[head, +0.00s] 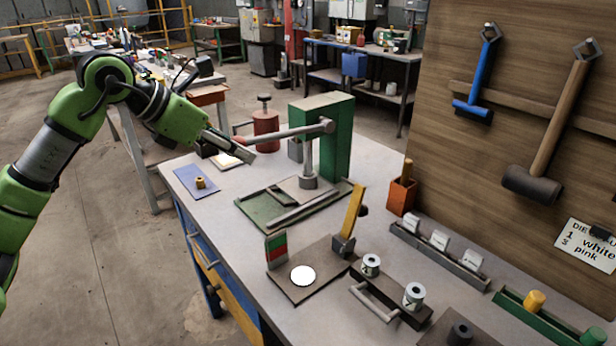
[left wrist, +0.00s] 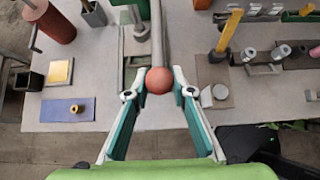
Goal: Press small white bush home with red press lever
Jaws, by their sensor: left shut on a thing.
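The green press (head: 335,135) stands on the bench with its ram (head: 308,182) pointing down at the press bed (head: 262,208). Its grey lever (head: 290,133) reaches left, close to level, and ends in a red ball knob (head: 238,140). My left gripper (head: 246,152) is at that knob. In the left wrist view its fingers are shut on the red knob (left wrist: 158,80). I cannot make out a small white bush under the ram. Small white blocks (head: 441,240) sit in a grey rack at the right. My right gripper is not in view.
A blue mat (head: 184,187) with a brass bush (head: 200,182) lies left of the press. A brown board (head: 285,289) with a white disc (head: 302,276), a handled block (head: 373,299) with two pale cylinders, and a green tray (head: 540,322) stand in front and right.

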